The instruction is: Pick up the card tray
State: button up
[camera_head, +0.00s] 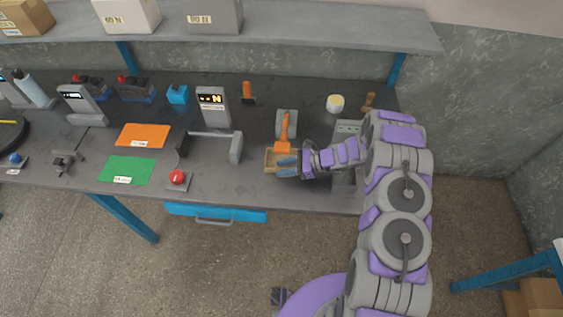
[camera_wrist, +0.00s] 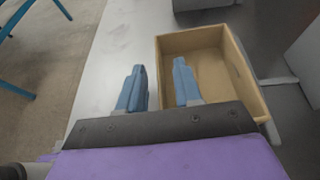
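The card tray looks like a small tan open box (camera_head: 268,161) at the front edge of the grey workbench. In the wrist view the tray (camera_wrist: 241,72) appears empty in the part I can see, and its near end is hidden behind my gripper. My gripper (camera_head: 287,167) is over the tray in the head view, reaching in from the right. In the wrist view my gripper (camera_wrist: 159,66) is open, with its blue fingers apart. The tray's left wall lies between them: one finger is outside and the other over or inside the tray. I cannot tell whether either finger touches it.
An orange-handled tool (camera_head: 284,132) stands just behind the tray. A grey bar-shaped fixture (camera_head: 236,147) is left of it, with a red button (camera_head: 177,177) nearer the front. A green mat (camera_head: 125,170) and an orange mat (camera_head: 142,136) lie farther left. A shelf (camera_head: 300,38) overhangs the back.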

jog(key=shift+a, duration=0.1)
jog(key=shift+c, duration=0.5)
jog(key=shift+d, duration=0.35)
grip_shut()
jog(key=shift+a+r, duration=0.15)
jog(key=shift+a, duration=0.05)
